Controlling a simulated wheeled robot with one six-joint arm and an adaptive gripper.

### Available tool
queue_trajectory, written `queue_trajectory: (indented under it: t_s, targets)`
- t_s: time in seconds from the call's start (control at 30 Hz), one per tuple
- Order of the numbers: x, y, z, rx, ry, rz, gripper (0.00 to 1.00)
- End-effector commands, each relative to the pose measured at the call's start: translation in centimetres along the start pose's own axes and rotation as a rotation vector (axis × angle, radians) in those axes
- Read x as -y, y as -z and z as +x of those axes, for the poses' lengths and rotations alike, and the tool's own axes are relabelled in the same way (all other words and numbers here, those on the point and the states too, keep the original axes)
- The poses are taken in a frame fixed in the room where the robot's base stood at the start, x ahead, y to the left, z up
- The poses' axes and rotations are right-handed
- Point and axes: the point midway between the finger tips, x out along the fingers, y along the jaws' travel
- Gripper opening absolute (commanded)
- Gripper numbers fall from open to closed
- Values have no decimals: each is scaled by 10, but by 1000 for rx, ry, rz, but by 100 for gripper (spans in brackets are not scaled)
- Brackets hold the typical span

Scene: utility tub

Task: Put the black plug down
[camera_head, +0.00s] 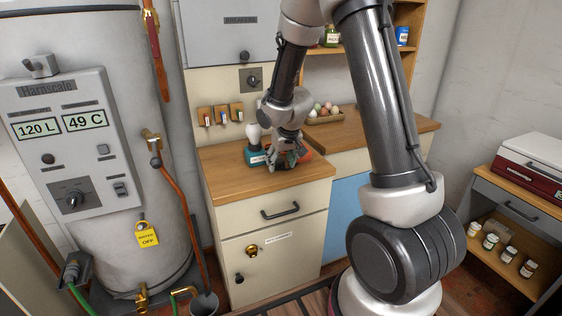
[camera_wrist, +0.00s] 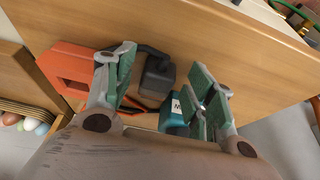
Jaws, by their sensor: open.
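The black plug (camera_wrist: 157,76) is a dark blocky piece with a cord-like stub. In the wrist view it lies on the wooden counter (camera_wrist: 225,40) between the spread fingers of my gripper (camera_wrist: 165,78). The fingers are open with green pads, and I see a gap on both sides of the plug. In the head view my gripper (camera_head: 287,157) is low over the counter (camera_head: 235,165), and its fingers hide the plug there.
An orange object (camera_wrist: 66,68) lies beside the left finger. A teal block (camera_wrist: 174,115) with a white label is close by the right finger; in the head view a white bulb shape (camera_head: 253,132) stands by it. A tray of eggs (camera_head: 325,113) is behind. The counter's front left is clear.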

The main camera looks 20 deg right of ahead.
Motion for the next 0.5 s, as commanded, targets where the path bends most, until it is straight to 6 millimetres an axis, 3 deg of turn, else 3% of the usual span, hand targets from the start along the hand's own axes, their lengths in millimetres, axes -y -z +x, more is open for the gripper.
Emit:
queue_trajectory:
  t_s: [0.17, 0.5]
  targets:
    - [0, 3, -26, -6, 1, 1, 55]
    - [0, 2, -101, -5, 1, -1, 55]
